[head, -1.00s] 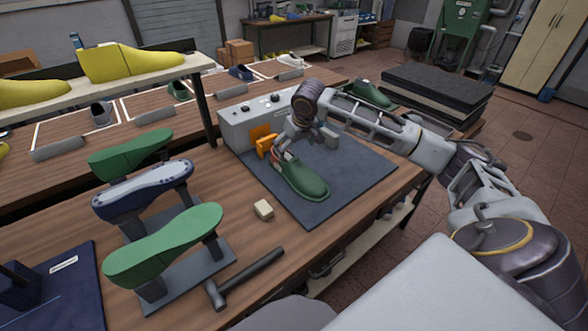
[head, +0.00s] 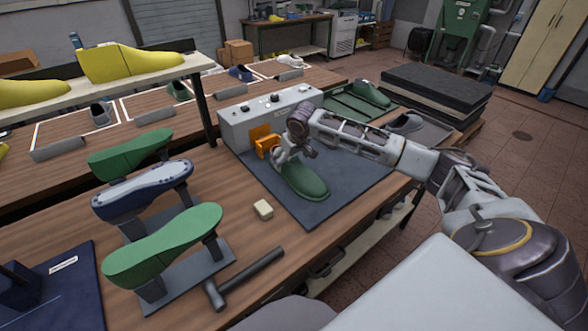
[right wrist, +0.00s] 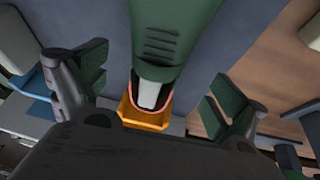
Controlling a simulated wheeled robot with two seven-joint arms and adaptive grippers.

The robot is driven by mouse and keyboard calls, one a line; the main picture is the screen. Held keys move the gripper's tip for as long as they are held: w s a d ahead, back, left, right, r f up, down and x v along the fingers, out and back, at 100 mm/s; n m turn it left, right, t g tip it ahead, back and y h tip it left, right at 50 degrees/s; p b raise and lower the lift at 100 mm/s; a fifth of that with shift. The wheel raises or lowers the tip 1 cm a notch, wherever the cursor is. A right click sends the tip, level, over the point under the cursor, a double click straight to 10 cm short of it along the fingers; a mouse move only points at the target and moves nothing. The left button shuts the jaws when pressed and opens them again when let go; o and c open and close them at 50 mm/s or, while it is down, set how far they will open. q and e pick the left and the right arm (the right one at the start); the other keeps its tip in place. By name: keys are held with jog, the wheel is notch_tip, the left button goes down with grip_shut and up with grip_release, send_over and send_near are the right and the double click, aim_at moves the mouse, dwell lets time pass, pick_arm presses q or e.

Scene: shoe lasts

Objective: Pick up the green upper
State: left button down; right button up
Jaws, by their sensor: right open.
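The green upper (head: 304,182) lies on the dark blue mat (head: 352,166), its toe toward me and its heel end partly hidden by my right gripper (head: 279,157). My right gripper is low over the heel end and open. In the right wrist view, the upper (right wrist: 172,38) shows its vent slits and its opening with a pink rim and a pale inside. The padded fingers of the gripper (right wrist: 157,88) stand apart on either side of it, with gaps. Contact cannot be seen. My left gripper is out of view.
A grey control box (head: 268,115) with an orange bracket (head: 264,142) stands behind the upper. Another green shoe (head: 372,94) sits farther back.

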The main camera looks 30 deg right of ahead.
aim_at(291, 161)
jog(key=shift+x, duration=2.6)
jog(key=shift+s, duration=0.15)
jog(key=c, duration=1.2)
jog(key=shift+r, duration=5)
jog(key=shift+c, duration=0.2)
jog(key=shift+r, duration=0.1)
